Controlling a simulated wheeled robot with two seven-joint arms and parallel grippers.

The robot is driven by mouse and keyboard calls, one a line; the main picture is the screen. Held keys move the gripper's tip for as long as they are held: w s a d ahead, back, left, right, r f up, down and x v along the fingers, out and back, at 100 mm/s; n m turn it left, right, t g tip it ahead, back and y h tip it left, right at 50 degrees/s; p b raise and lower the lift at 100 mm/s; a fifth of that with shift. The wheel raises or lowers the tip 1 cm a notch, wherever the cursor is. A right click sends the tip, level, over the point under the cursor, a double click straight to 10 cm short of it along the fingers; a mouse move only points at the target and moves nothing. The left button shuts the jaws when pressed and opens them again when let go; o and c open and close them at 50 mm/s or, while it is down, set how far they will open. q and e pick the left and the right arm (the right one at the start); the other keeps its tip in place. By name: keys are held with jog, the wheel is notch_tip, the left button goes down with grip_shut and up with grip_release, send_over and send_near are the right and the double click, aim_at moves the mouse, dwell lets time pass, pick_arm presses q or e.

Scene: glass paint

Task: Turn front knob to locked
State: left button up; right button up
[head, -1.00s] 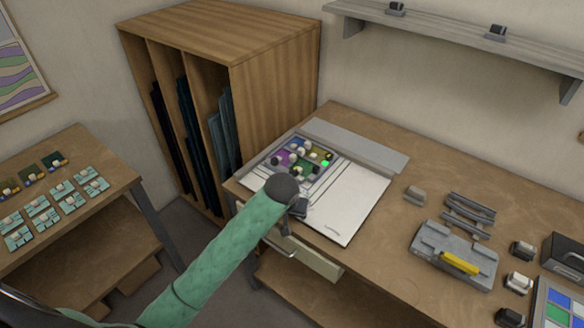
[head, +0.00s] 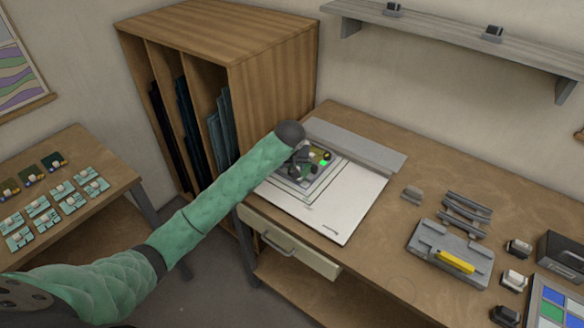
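Which knob is the front one is not clear. My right gripper is not in view.
A grey straight bar (head: 355,143) lies along the back of the board. A wooden rack (head: 265,75) stands close behind on the left. A grey tool with a yellow bar (head: 447,255) and several small blocks stand at the right. A drawer (head: 290,244) is under the bench top.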

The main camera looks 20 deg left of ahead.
pick_arm(q)
jog(key=p+x, duration=0.1)
jog(key=x, duration=0.2)
jog(key=shift+w+f, duration=0.1)
jog(key=shift+f, duration=0.05)
jog(key=shift+w+f+p, duration=0.25)
jog(key=shift+f+p, duration=0.1)
jog(key=shift+f, duration=0.3)
jog(key=c, duration=1)
jog(key=shift+o, duration=0.2)
